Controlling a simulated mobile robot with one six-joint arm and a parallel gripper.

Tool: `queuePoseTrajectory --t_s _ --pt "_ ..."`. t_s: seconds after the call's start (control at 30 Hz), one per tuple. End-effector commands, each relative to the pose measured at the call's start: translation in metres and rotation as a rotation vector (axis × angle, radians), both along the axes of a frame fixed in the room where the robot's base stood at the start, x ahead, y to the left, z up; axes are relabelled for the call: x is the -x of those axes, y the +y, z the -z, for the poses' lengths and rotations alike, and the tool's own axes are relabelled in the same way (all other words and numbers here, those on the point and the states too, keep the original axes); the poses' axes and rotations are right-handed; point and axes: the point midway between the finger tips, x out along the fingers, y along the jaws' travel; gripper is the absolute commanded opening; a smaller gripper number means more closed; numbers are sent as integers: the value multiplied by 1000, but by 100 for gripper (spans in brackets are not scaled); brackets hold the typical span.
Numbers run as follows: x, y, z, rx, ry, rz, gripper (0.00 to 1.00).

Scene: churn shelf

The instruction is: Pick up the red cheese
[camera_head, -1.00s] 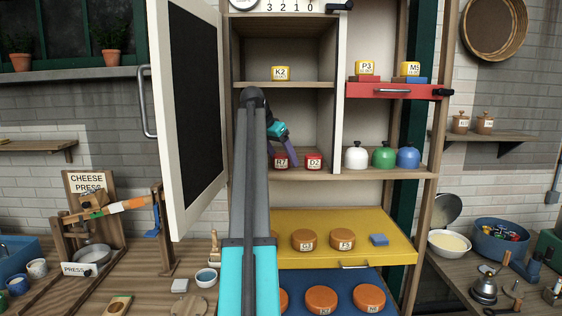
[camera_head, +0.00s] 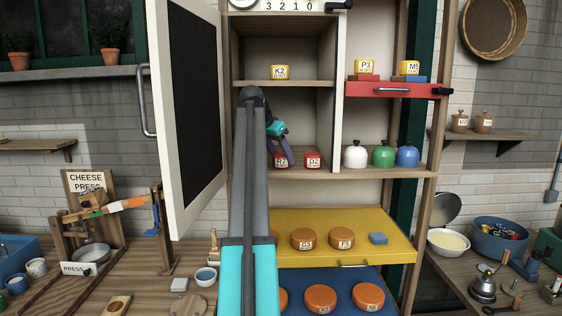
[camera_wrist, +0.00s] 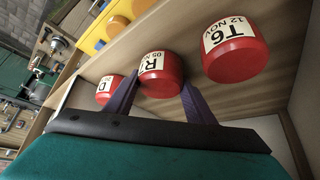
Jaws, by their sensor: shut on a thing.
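A red cheese labelled R7 (camera_head: 281,162) stands on the lower cabinet shelf. In the wrist view, that red cheese (camera_wrist: 160,82) sits between the two purple fingers of my gripper (camera_wrist: 160,92). My gripper is shut on it, and it appears to be still at shelf level. A red cheese labelled D2 (camera_head: 313,161) stands to its right in the head view and also shows in the wrist view (camera_wrist: 105,88). A red cheese labelled T6 (camera_wrist: 236,55) stands on the other side of R7. My arm hides T6 in the head view.
The open cabinet door (camera_head: 190,110) stands left of my arm. A yellow cheese K2 (camera_head: 280,73) is on the shelf above. White, green and blue lidded pots (camera_head: 383,156) stand to the right. Below, a yellow drawer (camera_head: 345,222) holds orange cheeses.

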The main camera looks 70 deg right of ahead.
Motion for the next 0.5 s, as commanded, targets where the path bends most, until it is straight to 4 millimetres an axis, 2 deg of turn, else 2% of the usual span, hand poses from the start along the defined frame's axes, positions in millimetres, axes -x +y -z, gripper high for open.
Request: queuePoseTrajectory --t_s 0.5 --pt "-1 0 -6 2 0 -1 23"
